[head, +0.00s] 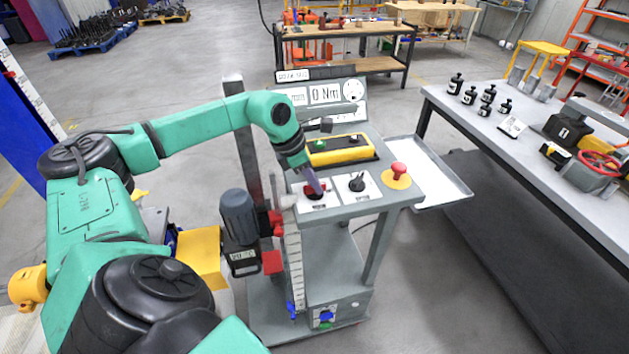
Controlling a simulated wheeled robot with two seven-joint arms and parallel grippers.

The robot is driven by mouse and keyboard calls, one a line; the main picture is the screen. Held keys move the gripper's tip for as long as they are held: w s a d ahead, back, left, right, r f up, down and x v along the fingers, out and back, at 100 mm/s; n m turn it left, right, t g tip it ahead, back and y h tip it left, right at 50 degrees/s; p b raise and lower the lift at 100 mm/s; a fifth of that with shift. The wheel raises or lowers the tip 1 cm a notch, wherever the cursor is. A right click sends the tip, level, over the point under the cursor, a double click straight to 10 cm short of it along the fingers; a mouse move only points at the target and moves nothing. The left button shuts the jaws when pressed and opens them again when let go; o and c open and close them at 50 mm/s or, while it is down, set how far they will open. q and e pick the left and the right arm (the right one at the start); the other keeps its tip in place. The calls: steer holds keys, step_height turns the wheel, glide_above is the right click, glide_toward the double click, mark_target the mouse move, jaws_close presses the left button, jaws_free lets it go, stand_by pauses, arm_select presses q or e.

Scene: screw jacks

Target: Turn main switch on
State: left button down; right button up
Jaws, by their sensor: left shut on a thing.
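The grey control console (352,207) stands in the middle of the head view. On its sloped top, a red main switch (318,192) on a white plate sits at the left, partly hidden by my gripper. My left gripper (315,188) points down onto this switch and is shut on it. Beside it is a black rotary knob (357,183) on a white plate. Further right is a red mushroom button (398,171) on a yellow base. My right gripper is not in view.
A yellow-edged button box (340,149) lies behind the switches. A grey tray (432,172) juts from the console's right side. A long table (505,150) with black bottles and tools stands at the right. A dark motor unit (240,220) hangs at the console's left. Floor between is clear.

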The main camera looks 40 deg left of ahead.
arm_select(q)
steer(key=shift+n, duration=0.4)
steer(key=n+y+b, duration=0.1)
steer(key=n+b, duration=0.1)
steer(key=shift+n+t, duration=0.3)
steer(key=shift+t, duration=0.1)
steer(key=shift+n+y+b, duration=0.35)
steer(key=shift+n+y, duration=0.15)
steer(key=shift+n, duration=0.4)
steer(key=n+y, duration=0.1)
steer(key=n, duration=0.1)
steer(key=shift+w+r+n, duration=0.1)
steer(key=shift+r+n, duration=0.05)
steer(key=shift+n, duration=0.25)
steer(key=n, duration=0.2)
steer(key=n+y, duration=0.1)
steer(key=n, duration=0.1)
steer(key=shift+r+n+y, duration=0.1)
steer(key=shift+n+y, duration=0.2)
steer(key=n+y, duration=0.1)
steer(key=n, duration=0.1)
steer(key=n+g, duration=0.1)
steer(key=n, duration=0.2)
steer(key=shift+g+y, duration=0.3)
steer(key=shift+y, duration=0.1)
steer(key=shift+n, duration=0.3)
